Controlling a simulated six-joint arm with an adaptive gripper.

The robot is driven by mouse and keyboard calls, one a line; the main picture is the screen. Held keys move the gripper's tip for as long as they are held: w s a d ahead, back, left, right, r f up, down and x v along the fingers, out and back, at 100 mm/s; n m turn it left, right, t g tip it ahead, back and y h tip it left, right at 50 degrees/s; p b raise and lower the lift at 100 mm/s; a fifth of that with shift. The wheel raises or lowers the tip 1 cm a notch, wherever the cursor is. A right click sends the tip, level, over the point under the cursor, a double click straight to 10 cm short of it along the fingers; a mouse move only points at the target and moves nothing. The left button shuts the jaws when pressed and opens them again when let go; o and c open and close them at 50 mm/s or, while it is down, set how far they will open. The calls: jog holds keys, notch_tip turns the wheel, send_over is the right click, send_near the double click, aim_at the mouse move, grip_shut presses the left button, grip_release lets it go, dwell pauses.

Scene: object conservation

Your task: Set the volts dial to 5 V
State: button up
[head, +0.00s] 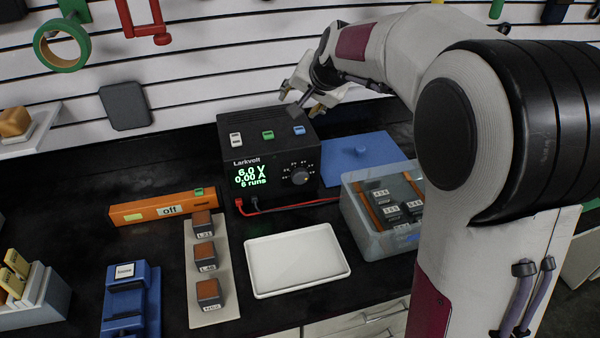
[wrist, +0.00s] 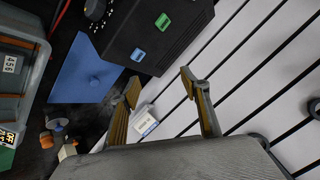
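The black Larkvolt power supply (head: 262,150) stands at the back of the bench; it also shows in the wrist view (wrist: 150,30). Its green display (head: 250,176) reads 6.0 V, 0.00 A and 6 runs. The round volts dial (head: 299,177) is on the right of its front face, with small marks around it too small to read. My gripper (head: 303,97) is above the back right of the supply, apart from the dial. In the wrist view my gripper (wrist: 160,84) has its two fingers spread, with nothing held between them.
A clear bin (head: 384,205) with labelled blocks stands right of the supply, in front of a blue panel (head: 352,152). Red and black leads (head: 285,206) run from the supply's front. A white tray (head: 297,262) lies empty in front. An orange device (head: 163,207) marked off lies left.

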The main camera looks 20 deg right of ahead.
jog(key=s+a+r+n+g, duration=0.1)
jog(key=s+a+n, duration=0.1)
jog(key=s, duration=0.9)
jog(key=s+a+r+n+g, duration=0.1)
jog(key=s+a+n, duration=0.1)
jog(key=s, duration=0.9)
jog(key=s+d+f+n+g, duration=0.1)
jog(key=s+f, duration=0.2)
jog(key=s, duration=0.4)
jog(key=s+f+n+g, duration=0.1)
jog(key=s+f+n, duration=0.15)
jog(key=s, duration=0.45)
send_near(302, 174)
jog(key=x, duration=0.2)
jog(key=shift+w+m+g, duration=0.2)
jog(key=shift+m+g, duration=0.05)
jog(key=shift+g, duration=0.05)
jog(key=shift+x, duration=3.85)
